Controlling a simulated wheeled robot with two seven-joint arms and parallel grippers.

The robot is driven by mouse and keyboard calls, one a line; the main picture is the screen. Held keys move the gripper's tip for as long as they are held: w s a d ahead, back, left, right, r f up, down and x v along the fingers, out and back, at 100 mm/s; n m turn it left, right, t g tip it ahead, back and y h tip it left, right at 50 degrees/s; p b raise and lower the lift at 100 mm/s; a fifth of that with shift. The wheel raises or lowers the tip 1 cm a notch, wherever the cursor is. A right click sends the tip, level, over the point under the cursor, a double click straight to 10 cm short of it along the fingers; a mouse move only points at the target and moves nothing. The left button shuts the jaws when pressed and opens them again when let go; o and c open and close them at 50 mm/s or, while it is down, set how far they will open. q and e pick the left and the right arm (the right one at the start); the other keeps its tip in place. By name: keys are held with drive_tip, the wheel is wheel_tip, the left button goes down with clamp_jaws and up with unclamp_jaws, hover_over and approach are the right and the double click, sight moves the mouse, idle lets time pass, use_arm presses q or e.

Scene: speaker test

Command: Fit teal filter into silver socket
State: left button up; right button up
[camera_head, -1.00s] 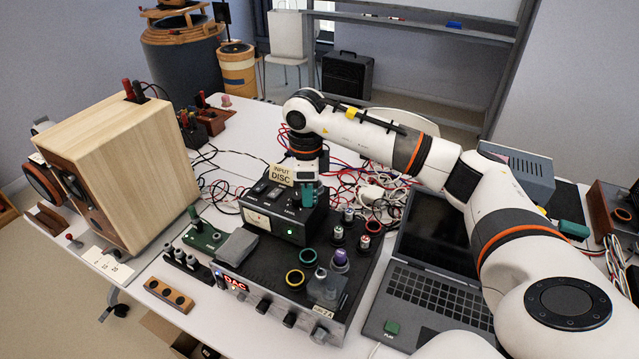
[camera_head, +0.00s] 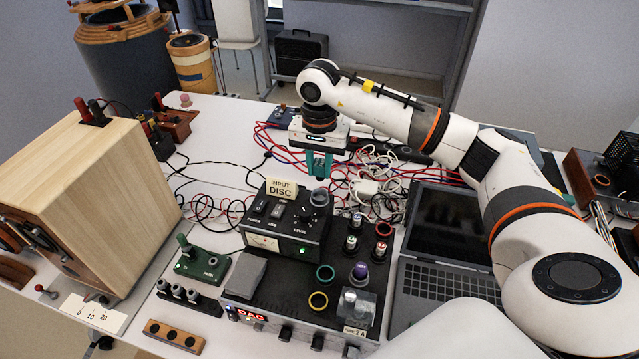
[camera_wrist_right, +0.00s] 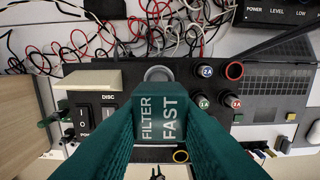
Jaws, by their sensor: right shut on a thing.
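The teal filter (camera_wrist_right: 160,120) is a block marked FILTER FAST, between the fingers of my right gripper in the right wrist view. My right gripper (camera_head: 320,164) has teal fingers, points down and is shut on the filter. In the head view I cannot tell the filter from the fingers. The silver socket (camera_head: 320,197) is a grey ring on the black box, beside the INPUT DISC sign. It shows partly behind the filter in the right wrist view (camera_wrist_right: 158,73). The filter is apart from it, above it. My left gripper is not in view.
Teal (camera_head: 325,273), yellow (camera_head: 318,301) and red (camera_head: 384,229) rings sit on the dark panel. Several capped jacks stand beside the black box (camera_head: 285,232). A laptop (camera_head: 450,285) is at right, a wooden speaker (camera_head: 95,205) at left. Loose cables lie behind.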

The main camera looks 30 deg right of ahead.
sight(319, 180)
wheel_tip(319, 180, down, 2)
wheel_tip(319, 180, down, 4)
drive_tip(key=shift+f+p, duration=0.1)
drive_tip(key=shift+p, duration=0.75)
drive_tip(key=shift+f+b, duration=0.35)
drive_tip(key=shift+b, duration=0.15)
drive_tip(key=o, duration=0.9)
drive_tip(key=shift+r, duration=0.1)
drive_tip(key=shift+o, duration=0.2)
